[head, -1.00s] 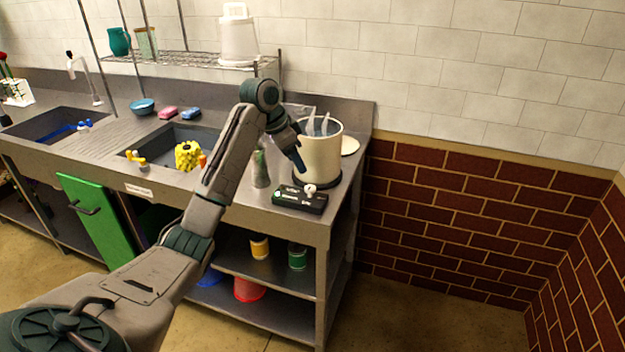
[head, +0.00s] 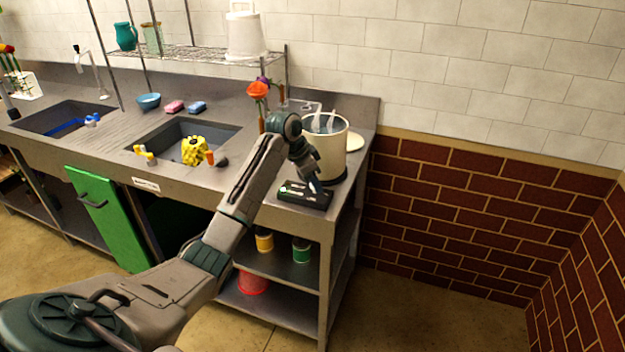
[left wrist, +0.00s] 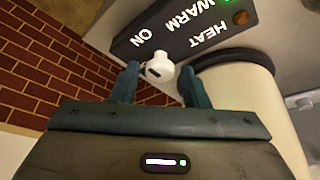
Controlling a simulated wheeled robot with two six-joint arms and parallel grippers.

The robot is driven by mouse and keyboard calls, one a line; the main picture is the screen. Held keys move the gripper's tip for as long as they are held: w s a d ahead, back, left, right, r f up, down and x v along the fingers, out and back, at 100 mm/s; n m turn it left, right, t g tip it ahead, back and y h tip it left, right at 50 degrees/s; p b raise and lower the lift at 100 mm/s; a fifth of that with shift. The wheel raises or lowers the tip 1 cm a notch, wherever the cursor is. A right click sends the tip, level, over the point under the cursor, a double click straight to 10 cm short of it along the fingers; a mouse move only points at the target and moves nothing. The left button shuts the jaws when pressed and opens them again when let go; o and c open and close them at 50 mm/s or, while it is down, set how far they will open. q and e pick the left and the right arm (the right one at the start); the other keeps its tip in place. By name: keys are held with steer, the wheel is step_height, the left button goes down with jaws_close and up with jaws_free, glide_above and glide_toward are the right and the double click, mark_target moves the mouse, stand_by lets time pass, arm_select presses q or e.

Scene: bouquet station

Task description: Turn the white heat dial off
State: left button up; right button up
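The white heat dial (left wrist: 160,68) is a round knob with a dark mark, on the black control box (head: 295,196) at the counter's front right corner. In the left wrist view the box (left wrist: 185,28) reads HEAT, WARM and ON. A green light glows at its edge beside a dim orange one. My left gripper (left wrist: 159,84) is open, its two teal fingers on either side of the dial with small gaps visible. In the head view, the gripper (head: 316,184) is over the box and hides the dial. My right gripper is not in view.
A cream pot (head: 327,150) stands right behind the box, close to my left gripper. Orange and purple flowers (head: 258,90) stand to the left, behind my arm. A sink (head: 215,132) with a yellow object (head: 194,150) is further left. A brick wall (head: 450,205) lies to the right.

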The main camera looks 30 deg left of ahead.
arm_select(q)
steer(key=c, duration=0.7)
